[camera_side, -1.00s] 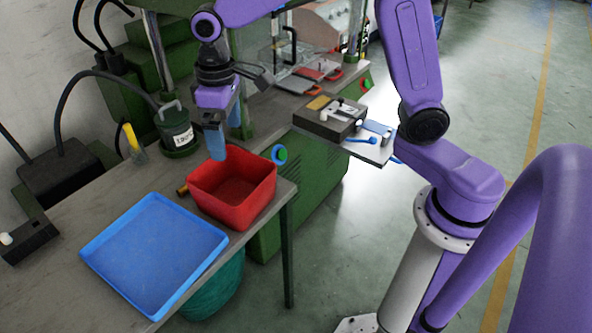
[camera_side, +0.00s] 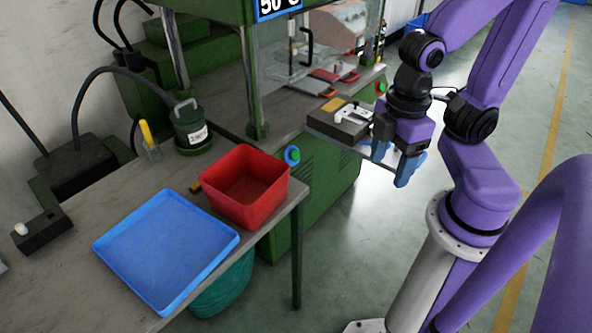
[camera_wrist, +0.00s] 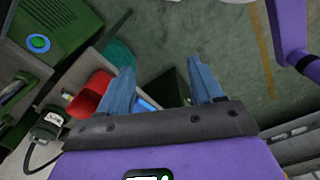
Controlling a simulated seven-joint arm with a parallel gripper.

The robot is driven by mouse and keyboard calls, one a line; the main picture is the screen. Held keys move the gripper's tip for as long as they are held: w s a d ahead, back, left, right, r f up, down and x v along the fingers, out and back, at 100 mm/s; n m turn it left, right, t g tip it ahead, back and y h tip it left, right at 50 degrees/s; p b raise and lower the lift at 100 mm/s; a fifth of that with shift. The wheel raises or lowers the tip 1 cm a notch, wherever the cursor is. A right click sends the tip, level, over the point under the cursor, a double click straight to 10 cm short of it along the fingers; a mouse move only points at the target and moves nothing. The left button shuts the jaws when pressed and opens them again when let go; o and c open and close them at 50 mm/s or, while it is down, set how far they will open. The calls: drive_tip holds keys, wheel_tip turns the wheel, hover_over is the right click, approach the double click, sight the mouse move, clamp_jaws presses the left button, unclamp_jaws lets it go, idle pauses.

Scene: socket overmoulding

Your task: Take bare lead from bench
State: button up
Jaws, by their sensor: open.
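My gripper (camera_side: 393,168) hangs over the small side shelf at the press, its two blue fingers apart and nothing seen between them. In the wrist view my gripper (camera_wrist: 161,76) also shows its fingers spread and empty. The gripper hides most of the shelf, and I cannot make out a bare lead there now. The main bench (camera_side: 95,210) shows no lead that I can pick out.
A dark fixture block (camera_side: 338,120) with a white fitting stands just left of my gripper. A red bin (camera_side: 245,187) and a blue tray (camera_side: 165,250), both seemingly empty, stand on the bench. A labelled green can (camera_side: 190,127) stands behind them. Floor is open beyond the shelf.

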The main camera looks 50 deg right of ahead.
idle(0.4)
drive_tip(key=w+a+r+m, duration=0.2)
drive_tip(key=w+a+m, duration=0.5)
drive_tip(key=w, duration=0.5)
drive_tip(key=w+f+m, duration=0.2)
drive_tip(key=w+m, duration=0.6)
drive_tip(key=w, duration=0.4)
drive_tip(key=w+f+m, duration=0.2)
drive_tip(key=w+m, duration=0.5)
drive_tip(key=w, duration=0.5)
drive_tip(key=w+d+f+m, duration=0.5)
drive_tip(key=w+d+m, duration=0.1)
drive_tip(key=w+m, duration=0.25)
drive_tip(key=f, duration=0.7)
drive_tip(key=w+f, duration=0.1)
drive_tip(key=f, duration=0.3)
drive_tip(key=shift+d+f, duration=0.1)
drive_tip(key=shift+f, duration=0.25)
drive_tip(key=shift+w+d+f, duration=0.1)
drive_tip(key=shift+f, duration=1.2)
drive_tip(key=shift+w+f, duration=0.1)
drive_tip(key=shift+f, duration=1.2)
clamp_jaws()
